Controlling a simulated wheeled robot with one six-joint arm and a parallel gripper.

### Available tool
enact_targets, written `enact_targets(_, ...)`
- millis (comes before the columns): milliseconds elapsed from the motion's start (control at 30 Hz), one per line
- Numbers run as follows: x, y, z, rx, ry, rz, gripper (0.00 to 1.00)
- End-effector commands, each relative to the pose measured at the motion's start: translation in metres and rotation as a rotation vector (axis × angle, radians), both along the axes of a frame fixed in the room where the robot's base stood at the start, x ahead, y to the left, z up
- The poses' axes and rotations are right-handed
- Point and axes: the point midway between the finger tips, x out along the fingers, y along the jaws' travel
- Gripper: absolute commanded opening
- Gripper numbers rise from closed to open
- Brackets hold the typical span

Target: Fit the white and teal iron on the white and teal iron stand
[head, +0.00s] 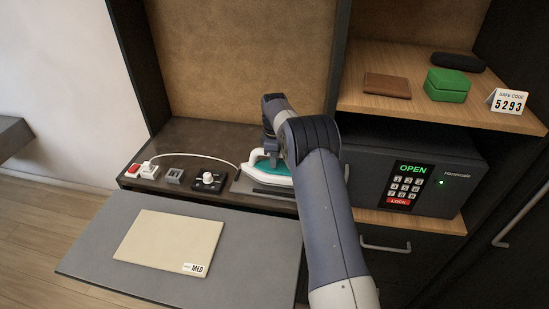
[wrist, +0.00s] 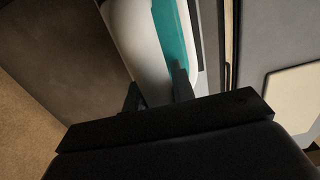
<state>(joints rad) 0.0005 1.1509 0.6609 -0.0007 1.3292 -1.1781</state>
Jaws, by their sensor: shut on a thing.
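The white and teal iron (head: 262,174) is on the shelf in the head view, partly hidden by my arm. It fills the upper middle of the wrist view (wrist: 145,35), where its white body and teal part show. My gripper (head: 272,158) is shut on the iron from above. In the wrist view its two dark fingers (wrist: 157,88) are on either side of the white and teal body. A grey plate with dark strips, seemingly the iron stand (head: 241,187), lies under and in front of the iron. Whether the iron rests on it or hangs just above is unclear.
Left of the iron are a control box with a white knob (head: 208,181), a small grey block (head: 174,177) and a red-and-white socket piece with a white cord. A beige pad (head: 172,240) lies on the grey board in front. The safe (head: 440,175) stands right.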

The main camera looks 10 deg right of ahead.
Motion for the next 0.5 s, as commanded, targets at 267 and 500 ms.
enact_targets(267,0.001,0.000,-0.004,0.000,-0.004,0.000,0.00)
enact_targets(500,0.001,0.000,-0.010,0.000,-0.004,0.000,0.00)
